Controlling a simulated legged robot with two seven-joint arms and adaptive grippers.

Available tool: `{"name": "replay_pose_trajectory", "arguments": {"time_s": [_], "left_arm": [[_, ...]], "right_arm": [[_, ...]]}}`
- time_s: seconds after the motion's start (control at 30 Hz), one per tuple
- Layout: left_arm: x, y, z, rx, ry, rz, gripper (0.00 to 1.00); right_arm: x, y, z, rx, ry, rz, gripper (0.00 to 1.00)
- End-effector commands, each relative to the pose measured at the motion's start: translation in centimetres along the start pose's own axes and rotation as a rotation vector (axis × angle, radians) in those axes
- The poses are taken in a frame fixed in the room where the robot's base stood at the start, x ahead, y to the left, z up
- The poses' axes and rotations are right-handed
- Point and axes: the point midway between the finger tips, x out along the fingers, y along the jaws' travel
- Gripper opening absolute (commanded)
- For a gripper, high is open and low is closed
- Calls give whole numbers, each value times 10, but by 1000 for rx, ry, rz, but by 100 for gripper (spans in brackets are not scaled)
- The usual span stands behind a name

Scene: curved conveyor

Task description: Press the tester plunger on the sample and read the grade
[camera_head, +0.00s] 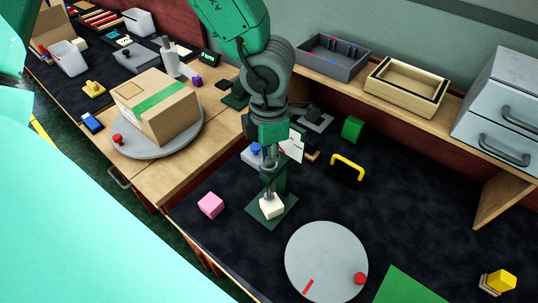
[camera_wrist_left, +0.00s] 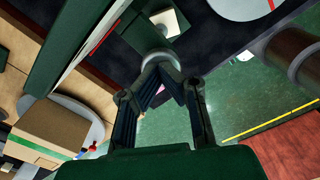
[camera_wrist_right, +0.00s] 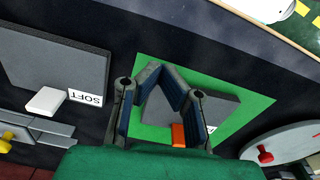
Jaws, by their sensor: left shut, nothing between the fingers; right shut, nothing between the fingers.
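The tester has a dark green base (camera_head: 290,204) and a green post (camera_head: 284,182). The off-white sample block (camera_head: 272,208) sits on the base. My left gripper (camera_head: 268,162) points down above it, with its fingers shut and empty. In the left wrist view, the fingertips (camera_wrist_left: 166,72) are at the round grey plunger knob (camera_wrist_left: 159,60); the sample (camera_wrist_left: 171,22) shows beyond. I cannot tell whether the plunger touches the sample. A white card (camera_head: 292,147) by the post is too small to read. My right gripper (camera_wrist_right: 163,76) is shut and empty above a green mat (camera_wrist_right: 244,109).
A pink cube (camera_head: 210,205), grey turntable (camera_head: 325,255) and yellow handle (camera_head: 348,164) surround the tester.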

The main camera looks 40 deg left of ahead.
Motion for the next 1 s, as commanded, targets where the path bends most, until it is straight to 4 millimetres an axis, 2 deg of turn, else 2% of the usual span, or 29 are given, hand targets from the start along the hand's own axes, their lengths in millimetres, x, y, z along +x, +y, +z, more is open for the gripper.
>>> {"name": "replay_pose_trajectory", "arguments": {"time_s": [0.03, 0.7, 0.8, 1.0], "left_arm": [[-10, 0, 0, 0, 0, -1, 0], [-72, 0, 0, -1, -1, 0, 0], [-77, 0, 0, -1, -1, 0, 0], [-75, 0, 0, -1, -1, 0, 0]], "right_arm": [[-11, 0, -1, 0, 0, 0, 0], [-78, 1, -4, 0, 0, 0, 0], [-83, 1, -4, 0, 0, 0, 0], [-82, 1, -4, 0, 0, 0, 0]]}}
